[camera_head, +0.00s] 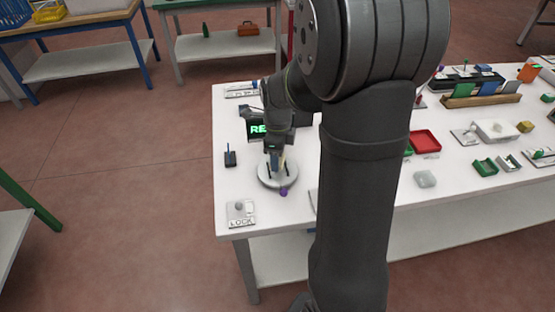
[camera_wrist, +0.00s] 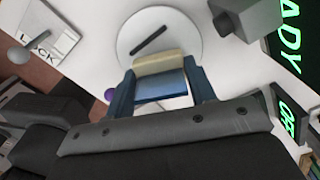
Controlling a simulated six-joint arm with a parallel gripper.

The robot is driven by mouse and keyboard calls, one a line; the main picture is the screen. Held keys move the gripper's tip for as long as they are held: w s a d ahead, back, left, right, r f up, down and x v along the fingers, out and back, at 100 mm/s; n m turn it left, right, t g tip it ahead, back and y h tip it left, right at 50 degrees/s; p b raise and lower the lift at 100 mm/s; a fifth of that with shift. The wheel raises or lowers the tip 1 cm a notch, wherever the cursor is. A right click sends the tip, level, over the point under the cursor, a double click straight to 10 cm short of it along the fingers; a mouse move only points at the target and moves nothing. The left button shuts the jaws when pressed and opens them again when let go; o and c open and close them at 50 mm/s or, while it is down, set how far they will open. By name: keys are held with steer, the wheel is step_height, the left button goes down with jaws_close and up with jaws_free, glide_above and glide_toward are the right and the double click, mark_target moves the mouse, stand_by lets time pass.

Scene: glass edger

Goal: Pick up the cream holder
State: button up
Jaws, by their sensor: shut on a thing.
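The cream holder (camera_wrist: 160,65) is a block with a cream face and a blue part beside it in the wrist view. It sits between the two fingers of my gripper (camera_wrist: 161,86), which is shut on it. In the head view my gripper (camera_head: 276,160) points down over a round pale disc (camera_head: 266,181), and the holder shows only as a small cream patch. The disc also shows in the wrist view (camera_wrist: 185,38), with a dark slot in its top. Whether the holder touches the disc cannot be told.
A purple knob (camera_head: 284,191) is at the disc's front edge. A LOCK plate (camera_head: 241,214) with a grey knob lies at the table's front left corner. A green-lit display (camera_head: 257,129) stands behind the disc. A small dark stand (camera_head: 230,157) is at the left edge.

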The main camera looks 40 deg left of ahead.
step_height(320, 180, up, 2)
steer(key=shift+r, duration=0.1)
steer(key=w+d+r, duration=0.3)
steer(key=d+r, duration=0.3)
steer(key=d, duration=0.5)
steer(key=s+a+f+n, duration=0.1)
steer(key=a, duration=0.2)
steer(key=s+a+f+n, duration=0.1)
steer(key=a+n, duration=0.1)
steer(key=a, duration=0.2)
steer(key=s+a+f+n, duration=0.1)
steer(key=a+f, duration=0.1)
steer(key=a, duration=0.2)
steer(key=shift+f, duration=3.3)
steer(key=o, duration=1.2)
